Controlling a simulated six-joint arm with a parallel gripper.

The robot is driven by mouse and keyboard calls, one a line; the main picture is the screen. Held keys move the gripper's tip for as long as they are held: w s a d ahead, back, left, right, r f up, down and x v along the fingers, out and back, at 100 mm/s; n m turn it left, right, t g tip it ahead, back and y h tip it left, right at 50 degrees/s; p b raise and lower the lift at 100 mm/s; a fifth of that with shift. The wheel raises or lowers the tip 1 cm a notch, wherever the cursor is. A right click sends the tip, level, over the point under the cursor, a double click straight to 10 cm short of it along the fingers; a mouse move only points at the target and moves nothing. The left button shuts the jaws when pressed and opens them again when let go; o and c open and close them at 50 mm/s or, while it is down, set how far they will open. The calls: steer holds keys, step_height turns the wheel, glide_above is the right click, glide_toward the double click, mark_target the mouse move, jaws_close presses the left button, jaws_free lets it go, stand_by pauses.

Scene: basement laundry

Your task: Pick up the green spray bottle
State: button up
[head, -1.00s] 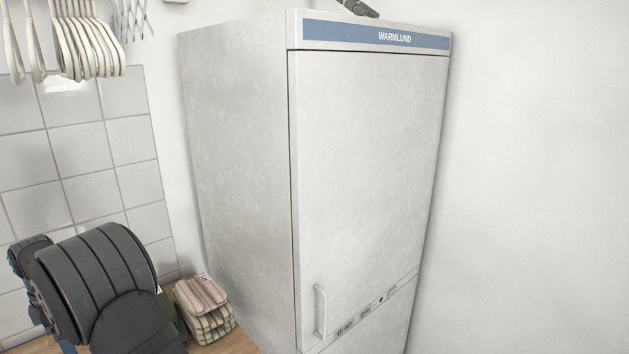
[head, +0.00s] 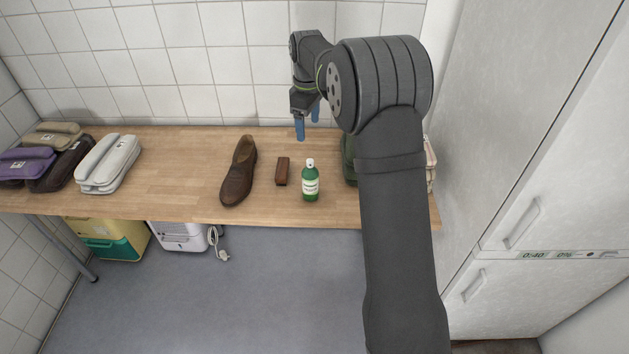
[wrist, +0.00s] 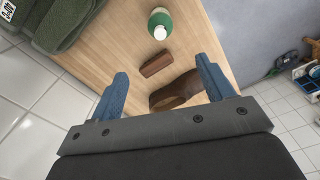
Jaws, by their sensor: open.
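A green bottle with a white cap and a pale label (head: 311,183) stands upright near the front edge of the wooden table (head: 190,145). The bottle also shows in the wrist view (wrist: 159,20), seen from above, near the top of the picture. My gripper (head: 308,122) has blue fingers and hangs over the back of the table, behind the bottle and apart from it. In the wrist view the two fingers (wrist: 165,88) are spread with nothing between them.
A brown block (head: 282,171) and a brown shoe (head: 238,172) lie left of the bottle. Folded bundles (head: 110,163) are at the far left. A green bundle (head: 349,158) is right, partly hidden by my arm. A tall white cabinet (head: 510,150) stands at the right.

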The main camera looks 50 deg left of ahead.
mark_target(310, 160)
steer(key=shift+m, duration=0.9)
step_height(310, 160, down, 11)
steer(key=shift+d+f, duration=0.2)
steer(key=shift+f, duration=2.45)
steer(key=c, duration=1.6)
steer(key=shift+r, duration=0.1)
